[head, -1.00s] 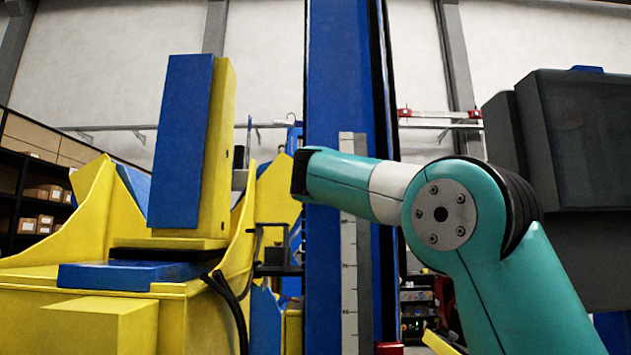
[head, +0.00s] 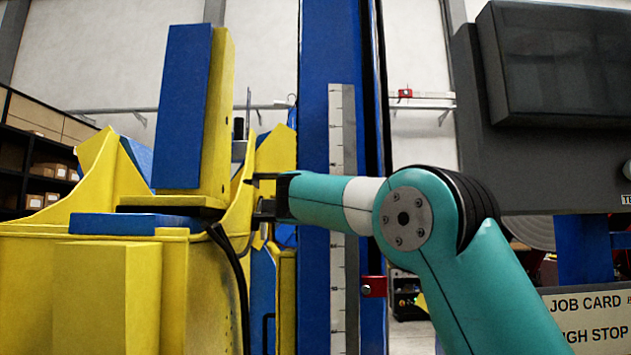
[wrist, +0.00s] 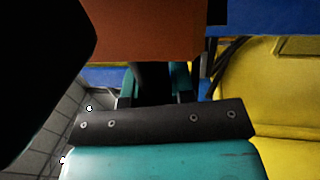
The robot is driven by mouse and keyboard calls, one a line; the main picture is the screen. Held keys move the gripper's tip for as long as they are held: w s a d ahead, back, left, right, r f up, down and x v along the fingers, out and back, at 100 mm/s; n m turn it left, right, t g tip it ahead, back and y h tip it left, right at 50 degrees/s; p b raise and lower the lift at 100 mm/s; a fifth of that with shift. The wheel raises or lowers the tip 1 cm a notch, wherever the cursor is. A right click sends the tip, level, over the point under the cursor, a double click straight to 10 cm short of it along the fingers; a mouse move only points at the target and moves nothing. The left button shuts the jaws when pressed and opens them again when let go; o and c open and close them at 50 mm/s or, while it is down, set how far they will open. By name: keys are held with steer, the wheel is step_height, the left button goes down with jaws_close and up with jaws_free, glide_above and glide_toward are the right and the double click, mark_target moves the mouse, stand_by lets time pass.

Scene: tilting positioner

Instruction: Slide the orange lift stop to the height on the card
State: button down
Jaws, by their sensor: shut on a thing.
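In the wrist view an orange block, the lift stop (wrist: 150,38), sits between the dark jaws of my gripper (wrist: 155,25). The jaws are shut on it. The job card (head: 590,315) at lower right is cut off by the frame; "JOB CARD" and "IGH STOP" show, but no height.
A small red block (head: 374,286) sits on the column's right edge, below my arm. The yellow positioner (head: 110,290) with its blue-faced upright plate (head: 182,110) stands close at left. A dark cabinet or screen (head: 560,70) fills the upper right.

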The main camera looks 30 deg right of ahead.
step_height(320, 180, down, 4)
steer(key=shift+w+a+f+b, duration=0.1)
steer(key=shift+a+b, duration=0.05)
steer(key=shift+b, duration=0.8)
steer(key=c, duration=1)
jaws_free()
steer(key=shift+o, duration=0.2)
